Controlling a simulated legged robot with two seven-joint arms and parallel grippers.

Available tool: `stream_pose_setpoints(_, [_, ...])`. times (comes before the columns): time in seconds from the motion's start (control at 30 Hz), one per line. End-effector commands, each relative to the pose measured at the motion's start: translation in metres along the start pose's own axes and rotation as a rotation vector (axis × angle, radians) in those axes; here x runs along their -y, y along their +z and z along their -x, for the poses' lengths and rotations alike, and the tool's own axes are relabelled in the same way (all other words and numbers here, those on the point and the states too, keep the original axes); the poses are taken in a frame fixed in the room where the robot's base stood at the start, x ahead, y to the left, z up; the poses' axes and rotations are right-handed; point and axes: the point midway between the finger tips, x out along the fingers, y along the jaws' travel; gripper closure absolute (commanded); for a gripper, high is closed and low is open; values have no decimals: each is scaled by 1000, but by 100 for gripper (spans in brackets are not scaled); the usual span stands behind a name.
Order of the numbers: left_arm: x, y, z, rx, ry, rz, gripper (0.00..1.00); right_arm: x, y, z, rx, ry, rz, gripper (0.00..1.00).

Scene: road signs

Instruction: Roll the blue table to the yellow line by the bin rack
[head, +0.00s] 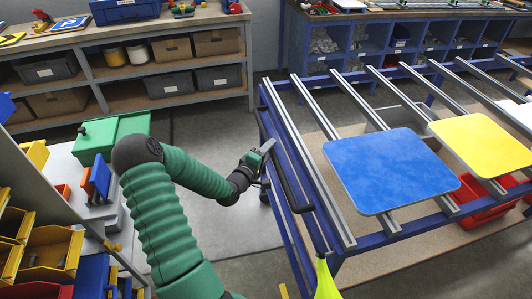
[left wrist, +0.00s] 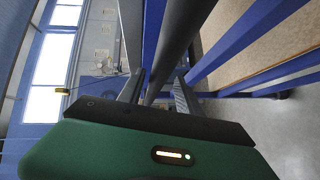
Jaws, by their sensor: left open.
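The blue table (head: 335,243) is a blue frame with grey rails across its top, at the right of the head view. A dark handle bar (head: 290,182) runs along its left side. My left gripper (head: 266,160) is at the far part of this handle. In the left wrist view the handle bar (left wrist: 180,45) passes between the two open fingers (left wrist: 158,92); contact cannot be told. The bin rack (head: 60,205) with yellow bins stands at the left. A small yellow strip (head: 283,291) shows at the bottom edge, perhaps part of the yellow line. My right gripper is out of view.
A blue panel (head: 388,168) and a yellow panel (head: 485,145) lie on the rails. Red bins (head: 470,200) sit below. Workbenches with shelves (head: 165,75) stand behind. Grey floor (head: 215,225) lies clear between rack and table. A bright yellow item (head: 325,280) hangs at the table's near corner.

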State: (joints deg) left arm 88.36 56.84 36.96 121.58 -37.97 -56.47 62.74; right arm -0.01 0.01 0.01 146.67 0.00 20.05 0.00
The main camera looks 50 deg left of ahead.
Motion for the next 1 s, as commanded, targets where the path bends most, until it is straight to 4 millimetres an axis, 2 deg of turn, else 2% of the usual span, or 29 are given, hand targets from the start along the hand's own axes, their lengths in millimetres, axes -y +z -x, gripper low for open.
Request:
stream_pose_setpoints(0.17, [0, -1, 22, -1, -2, 0, 59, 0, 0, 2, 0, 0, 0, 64])
stream_pose_setpoints(0.5, [2, -4, 119, -4, -6, 4, 59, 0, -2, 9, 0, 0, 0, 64])
stream_pose_setpoints(0.63, [3, -4, 146, -2, -6, 3, 59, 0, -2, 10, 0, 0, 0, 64])
stream_pose_setpoints(0.8, [4, -3, 163, 1, -4, 4, 59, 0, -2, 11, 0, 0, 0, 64])
stream_pose_setpoints(1.0, [4, -3, 164, 1, -4, 4, 59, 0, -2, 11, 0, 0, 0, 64])
